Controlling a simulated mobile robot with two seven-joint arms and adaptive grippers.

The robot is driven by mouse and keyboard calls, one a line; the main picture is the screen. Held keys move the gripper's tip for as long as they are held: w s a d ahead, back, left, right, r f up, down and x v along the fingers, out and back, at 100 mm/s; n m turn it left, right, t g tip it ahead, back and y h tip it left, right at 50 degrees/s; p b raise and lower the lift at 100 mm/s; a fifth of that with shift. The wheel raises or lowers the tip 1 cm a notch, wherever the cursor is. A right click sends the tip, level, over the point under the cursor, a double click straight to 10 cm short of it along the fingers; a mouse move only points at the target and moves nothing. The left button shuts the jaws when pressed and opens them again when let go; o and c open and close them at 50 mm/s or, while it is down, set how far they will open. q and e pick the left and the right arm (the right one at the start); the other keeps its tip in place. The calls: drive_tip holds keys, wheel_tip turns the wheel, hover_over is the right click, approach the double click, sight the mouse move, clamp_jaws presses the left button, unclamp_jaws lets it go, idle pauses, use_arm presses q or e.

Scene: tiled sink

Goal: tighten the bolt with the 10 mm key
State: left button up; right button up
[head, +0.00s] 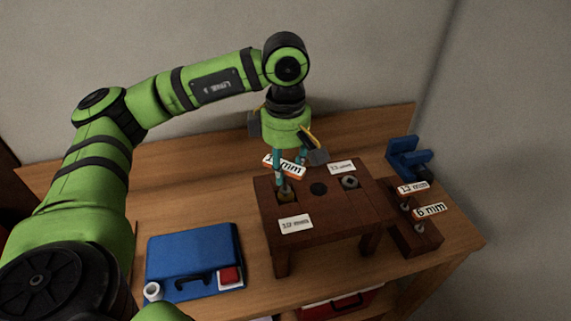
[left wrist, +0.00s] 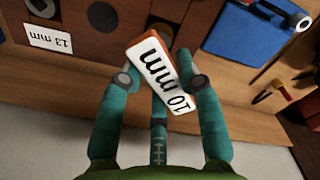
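The bolt (head: 286,195) is directly below, beside the stand's 10 mm label (head: 295,224). The key's lower end is hidden, so I cannot tell whether it is seated on the bolt. My right gripper is not in view.
The stand also has a dark hole (head: 319,188) and another bolt (head: 349,181) by a 13 mm label (head: 341,168). A rack at right carries the 13 mm key (head: 413,187) and 6 mm key (head: 429,210). A blue vise (head: 407,160) stands behind; a blue toolbox (head: 190,255) lies left.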

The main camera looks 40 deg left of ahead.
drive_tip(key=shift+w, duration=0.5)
use_arm(q)
drive_tip(key=shift+f+m+b, duration=0.2)
drive_tip(key=shift+m+b, duration=0.25)
drive_tip(key=shift+m, duration=0.05)
drive_tip(key=m+b, duration=0.1)
drive_tip(key=m, duration=0.2)
drive_tip(key=shift+m+b, duration=0.3)
drive_tip(key=shift+b, duration=0.05)
drive_tip(key=shift+m, duration=0.7)
drive_tip(key=shift+r, duration=0.15)
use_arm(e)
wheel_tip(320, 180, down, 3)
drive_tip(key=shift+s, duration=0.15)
use_arm(q)
drive_tip(key=shift+b, duration=0.3)
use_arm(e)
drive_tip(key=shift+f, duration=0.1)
